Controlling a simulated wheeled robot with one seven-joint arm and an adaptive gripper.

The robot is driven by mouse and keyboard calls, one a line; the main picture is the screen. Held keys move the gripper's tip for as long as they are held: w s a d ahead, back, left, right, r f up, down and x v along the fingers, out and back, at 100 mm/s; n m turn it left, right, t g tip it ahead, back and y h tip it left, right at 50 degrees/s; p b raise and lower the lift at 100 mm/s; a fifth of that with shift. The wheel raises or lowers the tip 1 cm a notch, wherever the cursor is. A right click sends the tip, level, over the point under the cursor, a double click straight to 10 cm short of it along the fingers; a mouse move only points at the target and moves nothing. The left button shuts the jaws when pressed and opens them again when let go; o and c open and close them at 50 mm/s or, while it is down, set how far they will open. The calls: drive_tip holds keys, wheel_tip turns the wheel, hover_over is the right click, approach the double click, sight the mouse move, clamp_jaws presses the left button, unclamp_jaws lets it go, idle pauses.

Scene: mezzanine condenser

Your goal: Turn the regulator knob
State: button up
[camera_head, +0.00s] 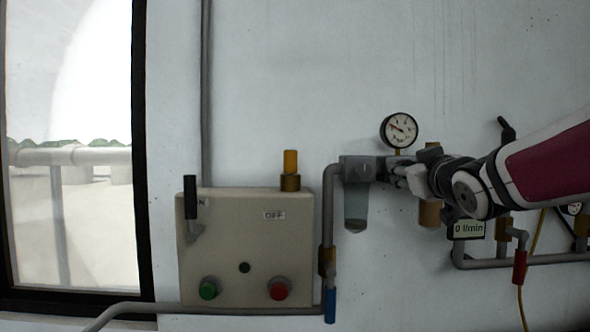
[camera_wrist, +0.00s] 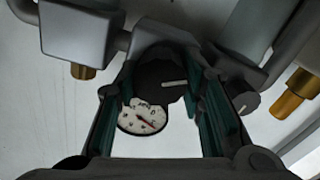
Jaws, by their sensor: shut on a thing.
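The regulator knob (camera_wrist: 160,75) is dark and round with a pale line on it, and it shows in the wrist view. My gripper (camera_wrist: 168,92) is shut on the knob, its teal finger pads at either side. In the head view my gripper (camera_head: 397,175) reaches in from the right to the pipe assembly, and it hides the knob there. The round white gauge (camera_head: 400,129) stands just above the gripper. The gauge also shows in the wrist view (camera_wrist: 142,119), partly covered by the knob and a finger.
A grey filter bowl (camera_head: 356,208) hangs left of the gripper. A control box (camera_head: 245,240) with green and red buttons is on the wall further left. A flow display (camera_head: 468,229) reading 0 l/min sits below my arm. Brass fittings (camera_wrist: 294,92) flank the gripper.

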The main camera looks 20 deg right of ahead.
drive_tip(key=shift+f, duration=0.1)
drive_tip(key=o, duration=1.1)
drive_tip(key=shift+o, duration=0.2)
drive_tip(key=v, duration=1.2)
